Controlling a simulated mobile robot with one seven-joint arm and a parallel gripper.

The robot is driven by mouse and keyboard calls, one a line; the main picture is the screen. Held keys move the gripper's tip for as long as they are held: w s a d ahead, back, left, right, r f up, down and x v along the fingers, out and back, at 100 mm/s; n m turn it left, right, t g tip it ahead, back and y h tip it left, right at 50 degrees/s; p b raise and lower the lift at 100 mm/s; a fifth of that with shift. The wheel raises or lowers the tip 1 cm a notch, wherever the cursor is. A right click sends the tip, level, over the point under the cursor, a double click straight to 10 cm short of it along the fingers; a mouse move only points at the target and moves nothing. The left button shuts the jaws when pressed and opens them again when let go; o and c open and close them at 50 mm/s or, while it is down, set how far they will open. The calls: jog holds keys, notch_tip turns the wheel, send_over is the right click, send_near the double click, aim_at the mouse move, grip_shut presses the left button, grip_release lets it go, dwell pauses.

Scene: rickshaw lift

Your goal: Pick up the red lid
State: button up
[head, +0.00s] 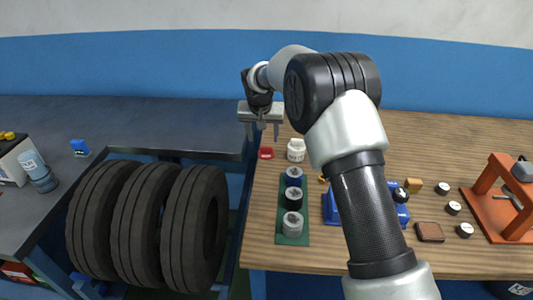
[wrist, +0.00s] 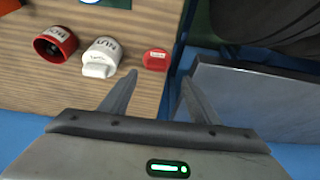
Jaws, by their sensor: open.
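The red lid (head: 266,153) is a small flat red piece near the left edge of the wooden table in the head view. In the wrist view the red lid (wrist: 155,59) lies just beyond my fingertips, close to the table's edge, with a faint label on it. My gripper (head: 262,133) is open and empty above the table, its fingers pointing down. In the wrist view my gripper (wrist: 158,77) has its two fingers apart, with nothing between them. The lid appears roughly in line with the gap and apart from both fingers.
A white jar (head: 296,150) stands right of the lid. A red jar (wrist: 55,44) shows beyond it in the wrist view. A green tray (head: 293,238) holding several containers lies nearer. A grey bench (head: 150,120) and tires (head: 140,225) lie left, past a gap.

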aim_at(266, 147)
jog(key=x, duration=0.7)
jog(key=shift+w+d+f, duration=0.15)
jog(key=shift+w+d, duration=0.15)
jog(key=shift+d, duration=0.05)
jog(key=c, duration=1.1)
